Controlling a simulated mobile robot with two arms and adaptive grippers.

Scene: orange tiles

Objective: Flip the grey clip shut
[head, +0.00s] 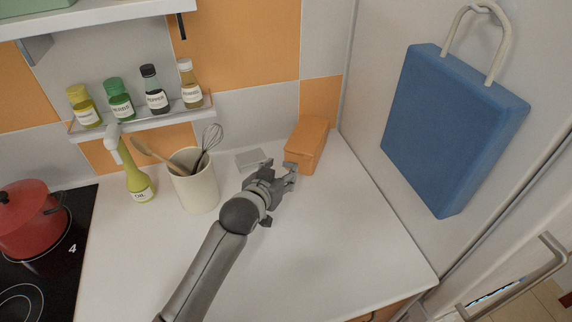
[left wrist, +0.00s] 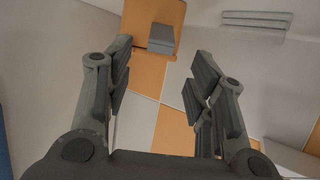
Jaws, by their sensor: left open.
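An orange box (head: 310,143) stands on the white counter near the right wall. The grey clip (left wrist: 162,38) sticks out from the edge of the orange box in the left wrist view and looks raised, not flat against it. In the head view a small grey piece at the box's near left corner may be the clip, but my gripper crowds it. My left gripper (head: 284,182) is open and empty, close to the box's near end. In the left wrist view its fingers (left wrist: 163,85) are spread, with the clip ahead between them and apart from them. My right gripper is not in view.
A grey slotted block (head: 253,160) lies left of the box. A utensil crock (head: 196,188), an oil bottle (head: 138,184) and a red pot (head: 28,220) stand further left. A blue bag (head: 450,128) hangs at right. The front counter (head: 340,250) is clear.

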